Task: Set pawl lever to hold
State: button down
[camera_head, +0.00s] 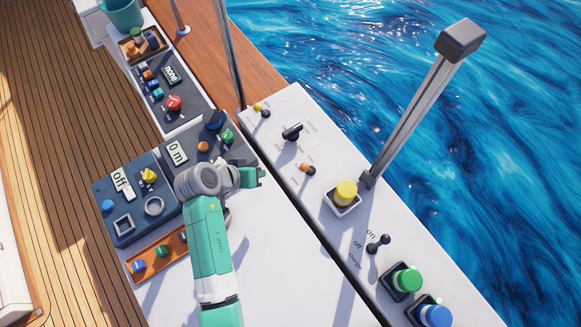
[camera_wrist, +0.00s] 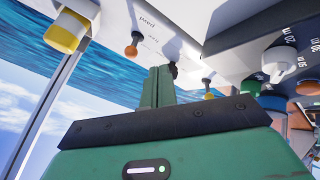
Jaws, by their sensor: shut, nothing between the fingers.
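The pawl lever (camera_head: 308,169) is a small lever with an orange knob on the white panel, right of my gripper in the head view. In the wrist view its orange knob (camera_wrist: 131,50) hangs beside the upside-down printed word "pawl", left of my fingertips. The small labels by it are too blurred to read its setting. My gripper (camera_head: 258,177) is shut and empty, its fingers pointing toward the white panel, apart from the lever. The shut fingers (camera_wrist: 158,86) show in the middle of the wrist view.
A black lever (camera_head: 291,132) stands beyond the pawl lever. A yellow button (camera_head: 345,193) and a tall grey handle (camera_head: 415,105) stand on the nearer side. A dark console (camera_head: 125,222) with knobs and displays is left of my arm. Water lies beyond the panel.

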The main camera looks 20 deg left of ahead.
aim_at(306, 169)
jog(key=shift+r, duration=0.1)
jog(key=w+d+f, duration=0.6)
jog(key=w+f, duration=0.1)
jog(key=shift+w+d, duration=0.15)
jog(key=shift+d, duration=0.25)
dwell(0.5)
